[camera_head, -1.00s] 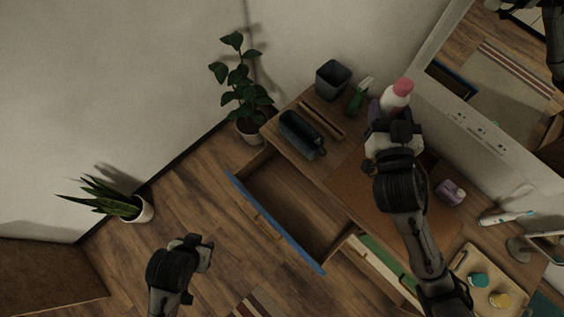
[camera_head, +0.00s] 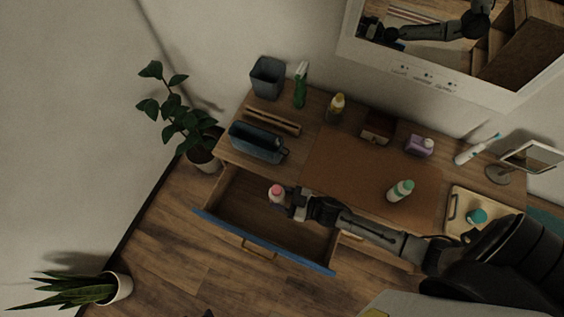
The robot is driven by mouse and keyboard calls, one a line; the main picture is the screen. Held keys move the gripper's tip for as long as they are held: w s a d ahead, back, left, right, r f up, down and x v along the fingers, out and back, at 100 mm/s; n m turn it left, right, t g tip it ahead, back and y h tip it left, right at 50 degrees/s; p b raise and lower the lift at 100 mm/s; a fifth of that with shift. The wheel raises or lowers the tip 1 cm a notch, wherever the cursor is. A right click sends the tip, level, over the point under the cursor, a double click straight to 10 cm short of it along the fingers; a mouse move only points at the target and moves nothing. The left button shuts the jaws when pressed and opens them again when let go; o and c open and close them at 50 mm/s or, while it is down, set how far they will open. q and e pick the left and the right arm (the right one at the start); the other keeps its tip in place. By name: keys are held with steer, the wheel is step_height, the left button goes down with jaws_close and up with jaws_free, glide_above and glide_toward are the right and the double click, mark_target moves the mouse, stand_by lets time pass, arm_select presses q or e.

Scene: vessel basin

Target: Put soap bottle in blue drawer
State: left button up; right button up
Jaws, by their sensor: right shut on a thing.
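The soap bottle (camera_head: 275,191) has a pink cap and a pale body. My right gripper (camera_head: 289,202) is shut on it and holds it over the inner left part of the open blue drawer (camera_head: 262,243). The gripper hides part of the bottle, and I cannot tell whether its base touches the drawer floor. The drawer is pulled out, with a blue front edge and a brown, otherwise bare inside. Only a dark sliver of what seems my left gripper (camera_head: 208,313) shows at the bottom edge.
The desk (camera_head: 350,160) carries a teal-capped bottle (camera_head: 400,191), a yellowish bottle (camera_head: 335,108), a green spray bottle (camera_head: 300,86), a purple bottle (camera_head: 420,147) and a blue-grey caddy (camera_head: 257,143). A plant (camera_head: 203,157) stands left of the desk. The floor before the drawer is clear.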

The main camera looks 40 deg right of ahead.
steer(key=s+f+n+g+y+b, duration=0.1)
steer(key=s+f, duration=0.5)
steer(key=s, duration=0.1)
steer(key=w+a+f+b, duration=0.3)
steer(key=w+a+f, duration=0.2)
steer(key=w+f, duration=0.4)
steer(key=shift+w+a+f+y, duration=0.2)
steer(key=shift+w+f+y, duration=0.15)
steer(key=shift+f, duration=0.9)
